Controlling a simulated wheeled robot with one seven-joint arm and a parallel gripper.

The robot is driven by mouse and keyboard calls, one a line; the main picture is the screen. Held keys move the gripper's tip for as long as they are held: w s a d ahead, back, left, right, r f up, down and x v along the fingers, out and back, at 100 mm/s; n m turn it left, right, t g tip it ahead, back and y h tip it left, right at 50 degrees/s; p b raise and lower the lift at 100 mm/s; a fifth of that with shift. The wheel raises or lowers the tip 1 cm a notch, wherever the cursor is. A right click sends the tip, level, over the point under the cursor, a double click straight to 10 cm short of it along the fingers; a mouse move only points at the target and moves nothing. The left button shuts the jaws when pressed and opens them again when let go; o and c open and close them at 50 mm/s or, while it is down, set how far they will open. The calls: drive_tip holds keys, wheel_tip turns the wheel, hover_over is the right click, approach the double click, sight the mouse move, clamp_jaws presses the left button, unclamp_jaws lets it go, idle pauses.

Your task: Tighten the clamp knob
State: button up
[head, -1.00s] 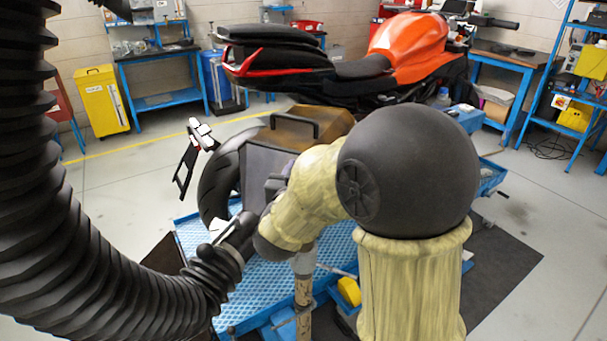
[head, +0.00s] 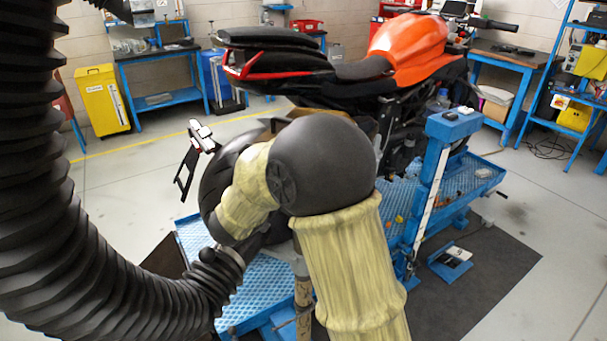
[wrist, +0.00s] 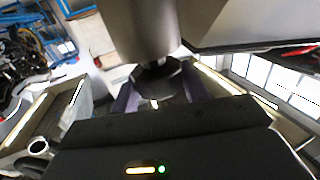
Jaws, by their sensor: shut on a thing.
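A dark faceted clamp knob (wrist: 152,80) shows in the wrist view, just below a large grey cylinder (wrist: 140,25). My gripper (wrist: 160,92) has its two purplish fingers on either side of the knob and is shut on it. In the head view my arm covers both the gripper and the knob. A thick black ribbed hose (head: 120,270) comes down from the left and ends in a nozzle (head: 222,258) behind the motorcycle's rear wheel. How far the knob is turned cannot be told.
An orange and black motorcycle (head: 413,45) stands on a blue lift table (head: 262,290) beyond my arm. A blue post (head: 430,185) rises at the table's right side. A yellow bin (head: 102,100) and workbenches line the back. The floor at far right is open.

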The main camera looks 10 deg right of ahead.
drive_tip(key=shift+r, duration=0.15)
drive_tip(key=o, duration=1)
drive_tip(key=b+v, duration=0.2)
drive_tip(key=v, duration=1.5)
drive_tip(key=shift+a, duration=0.2)
